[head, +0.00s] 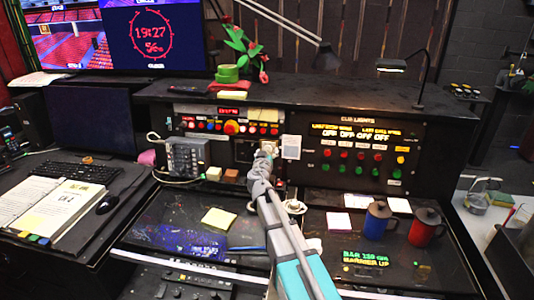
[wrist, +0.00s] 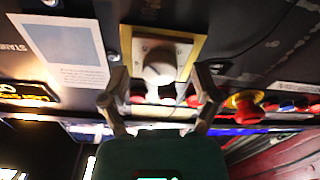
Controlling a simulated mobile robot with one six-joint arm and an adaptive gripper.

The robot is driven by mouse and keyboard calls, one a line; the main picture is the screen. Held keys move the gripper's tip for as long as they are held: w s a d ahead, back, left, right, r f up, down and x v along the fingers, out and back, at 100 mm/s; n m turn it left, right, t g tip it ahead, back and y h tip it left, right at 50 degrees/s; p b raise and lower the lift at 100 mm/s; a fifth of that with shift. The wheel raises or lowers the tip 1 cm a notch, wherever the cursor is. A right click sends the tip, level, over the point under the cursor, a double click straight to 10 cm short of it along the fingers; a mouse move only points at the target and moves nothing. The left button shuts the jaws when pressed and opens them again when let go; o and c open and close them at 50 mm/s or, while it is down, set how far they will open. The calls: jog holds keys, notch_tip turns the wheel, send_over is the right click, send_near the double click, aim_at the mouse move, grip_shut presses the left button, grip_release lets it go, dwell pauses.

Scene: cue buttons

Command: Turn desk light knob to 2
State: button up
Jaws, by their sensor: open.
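The desk light knob (wrist: 158,71) is a pale rounded knob on a square white plate with a tan border (wrist: 190,50) in the wrist view. My gripper (wrist: 161,80) is open, with one finger to the left of the knob and one to the right. Gaps show between the fingers and the knob, though depth is hard to judge. In the head view my gripper (head: 268,150) is at the middle of the console front, and my arm and gripper largely hide the knob there. The knob's setting marks are not readable.
A white card (head: 291,147) is just right of my gripper. A red emergency button (head: 231,127) and coloured buttons are to its left. The cue lights panel (head: 357,155) is to the right. Blue (head: 377,222) and red (head: 425,227) mugs stand on the desk, with a lamp (head: 391,65) above.

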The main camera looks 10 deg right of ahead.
grip_shut()
dwell(0.4)
